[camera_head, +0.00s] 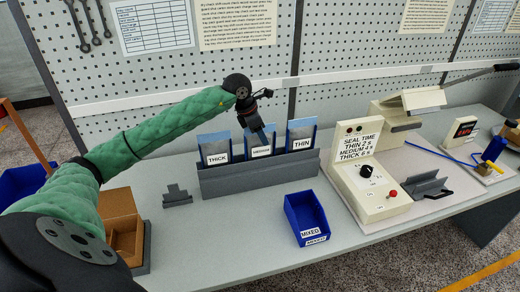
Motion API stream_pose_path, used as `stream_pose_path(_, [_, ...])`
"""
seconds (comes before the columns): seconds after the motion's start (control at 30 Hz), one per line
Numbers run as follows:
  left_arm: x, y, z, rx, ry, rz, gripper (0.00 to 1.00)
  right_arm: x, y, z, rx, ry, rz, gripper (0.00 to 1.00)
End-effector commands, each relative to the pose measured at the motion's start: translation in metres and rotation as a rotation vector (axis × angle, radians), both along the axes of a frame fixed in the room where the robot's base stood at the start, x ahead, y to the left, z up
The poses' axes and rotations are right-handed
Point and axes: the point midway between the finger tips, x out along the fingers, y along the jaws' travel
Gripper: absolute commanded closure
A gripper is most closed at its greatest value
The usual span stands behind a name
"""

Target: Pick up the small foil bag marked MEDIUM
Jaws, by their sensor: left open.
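The small foil bag marked MEDIUM (261,151) stands upright in the middle of a dark grey rack (257,178), between the bags marked THICK (217,158) and THIN (301,143). My left gripper (262,130), at the end of the green-sleeved arm, is open at the MEDIUM bag's upper part. It hides some of that bag's top left. I cannot tell whether its fingers touch the bag. My right gripper is not in view.
A blue bin marked MIXED (305,218) sits in front of the rack. A sealing machine (366,178) stands to the right. A small dark grey stand (177,197) and a cardboard box (122,224) are left. A pegboard (335,45) rises behind.

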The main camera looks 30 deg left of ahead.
Motion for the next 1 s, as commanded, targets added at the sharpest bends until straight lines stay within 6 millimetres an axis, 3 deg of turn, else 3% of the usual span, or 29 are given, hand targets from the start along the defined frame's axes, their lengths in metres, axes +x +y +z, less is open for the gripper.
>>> stream_pose_path(0.27, [0.0000,0.0000,0.0000,0.000,0.000,0.000,0.51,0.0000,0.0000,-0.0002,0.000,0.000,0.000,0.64])
stream_pose_path(0.5, [0.0000,0.0000,-0.0001,0.000,0.000,0.000,0.98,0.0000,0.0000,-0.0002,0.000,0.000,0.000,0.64])
stream_pose_path(0.53, [0.0000,0.0000,-0.0001,0.000,0.000,0.000,1.00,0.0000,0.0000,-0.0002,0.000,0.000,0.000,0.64])
stream_pose_path(1.0, [0.0001,-0.0003,0.0046,0.000,0.000,0.000,1.00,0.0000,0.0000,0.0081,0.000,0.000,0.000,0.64])
